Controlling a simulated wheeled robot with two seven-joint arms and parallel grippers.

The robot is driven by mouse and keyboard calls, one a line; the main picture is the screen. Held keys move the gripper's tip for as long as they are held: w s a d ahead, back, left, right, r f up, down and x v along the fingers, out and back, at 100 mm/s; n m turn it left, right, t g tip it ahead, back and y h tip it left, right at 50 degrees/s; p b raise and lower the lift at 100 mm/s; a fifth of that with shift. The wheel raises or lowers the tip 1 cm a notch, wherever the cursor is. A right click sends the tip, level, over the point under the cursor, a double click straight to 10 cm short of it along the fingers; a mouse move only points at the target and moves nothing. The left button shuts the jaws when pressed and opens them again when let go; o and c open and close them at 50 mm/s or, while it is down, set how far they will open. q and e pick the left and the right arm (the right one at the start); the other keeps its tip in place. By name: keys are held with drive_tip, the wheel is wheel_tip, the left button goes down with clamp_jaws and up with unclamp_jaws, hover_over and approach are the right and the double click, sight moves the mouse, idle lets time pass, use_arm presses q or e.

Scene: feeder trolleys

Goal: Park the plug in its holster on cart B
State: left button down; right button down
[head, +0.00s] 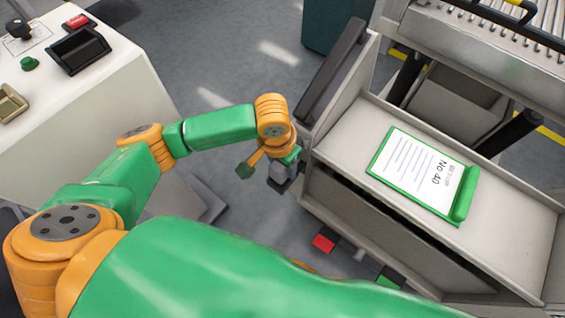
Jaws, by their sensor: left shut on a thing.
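My left gripper (281,182) points down beside the left end of a grey cart (340,130), just below the cart's black handle (332,70). It is shut on a small dark thing, most likely the plug, which is mostly hidden by the gripper and wrist. I cannot make out a holster or a cart letter. A green clipboard with a white sheet reading No 40 (420,172) lies on the cart's top. My right gripper is not in view.
A white console (75,110) with a black holder (76,50), a green button (29,63) and a red switch stands at left. Red (324,242) and green (388,282) blocks sit low by the cart. A roller conveyor (490,40) is at upper right. Grey floor lies between.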

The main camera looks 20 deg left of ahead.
use_arm(q)
drive_tip(key=shift+f+b, duration=0.35)
drive_tip(key=shift+f, duration=0.45)
drive_tip(key=shift+c, duration=0.8)
unclamp_jaws()
